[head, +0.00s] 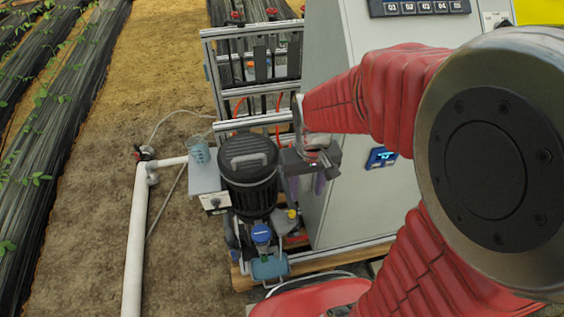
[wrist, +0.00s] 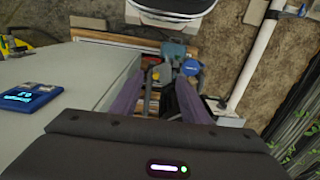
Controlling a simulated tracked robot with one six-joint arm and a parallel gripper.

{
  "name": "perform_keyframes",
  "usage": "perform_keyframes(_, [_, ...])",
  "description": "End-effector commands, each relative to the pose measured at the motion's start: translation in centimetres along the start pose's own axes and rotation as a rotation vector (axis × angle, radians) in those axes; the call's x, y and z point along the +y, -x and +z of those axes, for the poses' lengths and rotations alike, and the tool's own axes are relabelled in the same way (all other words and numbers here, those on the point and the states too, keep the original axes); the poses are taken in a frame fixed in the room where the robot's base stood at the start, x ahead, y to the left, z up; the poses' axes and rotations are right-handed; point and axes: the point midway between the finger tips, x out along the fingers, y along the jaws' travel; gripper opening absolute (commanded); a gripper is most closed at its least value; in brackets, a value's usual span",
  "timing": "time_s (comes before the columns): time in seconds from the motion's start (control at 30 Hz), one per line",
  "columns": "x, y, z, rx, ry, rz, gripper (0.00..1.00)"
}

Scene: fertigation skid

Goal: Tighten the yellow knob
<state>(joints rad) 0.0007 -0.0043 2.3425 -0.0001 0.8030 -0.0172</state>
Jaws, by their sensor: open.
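The yellow knob (head: 293,214) is small and sits low on the skid, just right of the blue-capped part, in the head view. In the wrist view the yellow knob (wrist: 155,73) shows beyond my gripper, between the lines of the two fingers. My gripper (head: 306,188) points down beside the black motor, above and a little right of the knob. In the wrist view the two purple fingers of my gripper (wrist: 162,82) are spread apart with nothing held between them. The gap between fingers and knob is hard to judge.
The black motor (head: 249,172) stands close left of my gripper. The grey cabinet (head: 345,205) is close on the right. A blue cap (head: 261,233) sits left of and below the knob. A white pipe (head: 139,230) runs along the soil at left.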

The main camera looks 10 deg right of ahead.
Motion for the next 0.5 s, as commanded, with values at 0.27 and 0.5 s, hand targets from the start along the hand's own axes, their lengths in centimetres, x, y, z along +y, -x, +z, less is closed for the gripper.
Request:
perform_keyframes(0.27, [0.0, -5.1, -2.0, -0.072, 0.011, -0.001, 0.41])
perform_keyframes(0.5, [0.0, -9.7, -3.6, -0.115, 0.022, -0.003, 0.41])
